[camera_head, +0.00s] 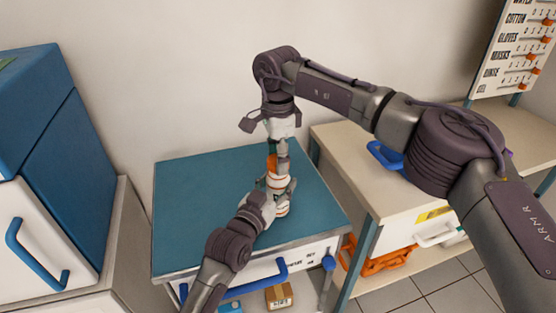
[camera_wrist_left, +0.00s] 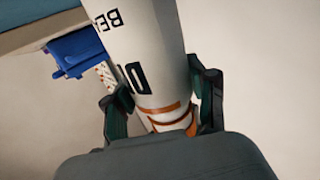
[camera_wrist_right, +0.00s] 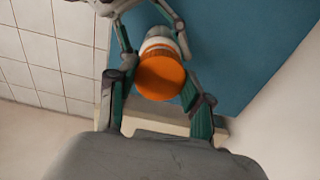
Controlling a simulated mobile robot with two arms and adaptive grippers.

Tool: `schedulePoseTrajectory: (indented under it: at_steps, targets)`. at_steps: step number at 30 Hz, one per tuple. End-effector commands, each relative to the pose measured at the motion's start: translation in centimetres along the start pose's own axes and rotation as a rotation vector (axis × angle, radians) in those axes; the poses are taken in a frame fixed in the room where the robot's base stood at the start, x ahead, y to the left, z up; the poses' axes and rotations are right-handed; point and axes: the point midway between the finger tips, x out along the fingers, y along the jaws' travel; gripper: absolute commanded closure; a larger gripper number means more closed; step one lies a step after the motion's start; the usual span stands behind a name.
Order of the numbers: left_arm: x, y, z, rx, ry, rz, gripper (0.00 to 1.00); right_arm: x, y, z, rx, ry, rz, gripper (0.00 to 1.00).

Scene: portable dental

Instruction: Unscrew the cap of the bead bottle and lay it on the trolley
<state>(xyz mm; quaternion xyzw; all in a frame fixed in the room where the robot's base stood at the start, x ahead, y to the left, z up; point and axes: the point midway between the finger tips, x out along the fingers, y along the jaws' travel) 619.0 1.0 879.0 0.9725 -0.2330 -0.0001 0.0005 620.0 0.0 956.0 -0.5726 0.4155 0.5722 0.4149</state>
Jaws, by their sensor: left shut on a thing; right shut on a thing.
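The bead bottle (camera_head: 281,210) is white with orange bands and stands upright above the teal trolley top (camera_head: 195,205). Its printed side shows in the left wrist view (camera_wrist_left: 145,45). My left gripper (camera_head: 279,196) is shut on the bottle's body from the front left. The orange cap (camera_wrist_right: 161,76) is at the bottle's top, in line with it. My right gripper (camera_head: 275,165) comes down from above and is shut on the cap, with a finger on either side. I cannot tell whether the cap is loose. The fingers partly hide the bottle and cap.
The trolley top is bare left of and behind the bottle. A beige bench (camera_head: 345,150) stands to the right, and a blue and white cabinet (camera_head: 45,220) to the left. A blue handle (camera_head: 265,276) is on the trolley's front.

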Motion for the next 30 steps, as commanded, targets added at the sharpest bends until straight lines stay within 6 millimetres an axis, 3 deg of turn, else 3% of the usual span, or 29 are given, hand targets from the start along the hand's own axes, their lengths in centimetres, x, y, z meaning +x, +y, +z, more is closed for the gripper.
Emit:
schedulePoseTrajectory:
  at_steps: [19,30]
  targets:
    - [0.0,0.0,0.1,0.0,-0.002,0.0,1.0,-1.1,0.0,0.0,0.0,-0.001,-0.001,0.91]
    - [0.0,0.0,0.1,0.0,-0.002,0.0,1.0,-4.9,0.0,0.1,0.0,0.0,-0.001,0.91]
